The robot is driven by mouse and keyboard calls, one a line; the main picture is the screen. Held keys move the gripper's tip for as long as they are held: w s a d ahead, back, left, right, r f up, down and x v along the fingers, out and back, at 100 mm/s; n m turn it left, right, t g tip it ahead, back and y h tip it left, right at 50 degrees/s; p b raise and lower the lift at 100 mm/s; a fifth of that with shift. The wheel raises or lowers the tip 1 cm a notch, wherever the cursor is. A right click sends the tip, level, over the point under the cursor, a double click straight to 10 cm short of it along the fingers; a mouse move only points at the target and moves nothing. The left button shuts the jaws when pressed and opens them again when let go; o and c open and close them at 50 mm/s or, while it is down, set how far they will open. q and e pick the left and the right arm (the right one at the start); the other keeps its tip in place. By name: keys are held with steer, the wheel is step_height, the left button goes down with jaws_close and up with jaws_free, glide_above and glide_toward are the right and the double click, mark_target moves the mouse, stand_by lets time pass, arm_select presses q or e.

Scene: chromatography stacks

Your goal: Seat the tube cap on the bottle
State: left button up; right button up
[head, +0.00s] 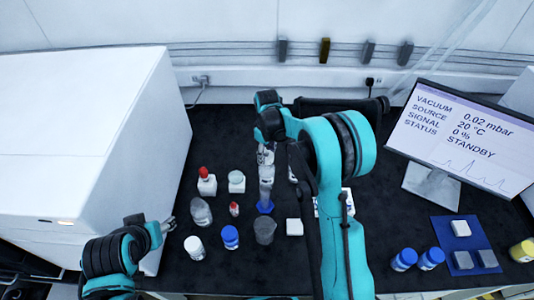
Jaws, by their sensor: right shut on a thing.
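My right gripper (267,153) points down above the middle of the black bench and is shut. What it holds is hidden by the fingers and arm, so I cannot make out the tube cap. Just below it stands a clear cylinder (266,185) with a blue foot; I cannot tell whether they touch. A clear, capless bottle (201,212) stands to the left; I cannot tell for certain that it is the task's bottle. My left gripper (169,225) is low at the left, near this bottle, apart from it; its fingers are too small to judge.
A red-capped vial (204,173) and a clear-topped piece (236,178) stand on white blocks. A white-capped jar (194,247), a blue-capped bottle (230,236) and a grey beaker (264,231) are in front. A white machine (80,150) bounds the left, a monitor (462,140) the right.

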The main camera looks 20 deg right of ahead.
stand_by(0.7)
steer(key=shift+f+b, duration=0.95)
steer(key=shift+f, duration=0.05)
steer(key=shift+f, duration=0.1)
steer(key=shift+f+b, duration=0.35)
steer(key=shift+b, duration=0.05)
steer(key=o, duration=1.7)
steer(key=shift+c, duration=0.2)
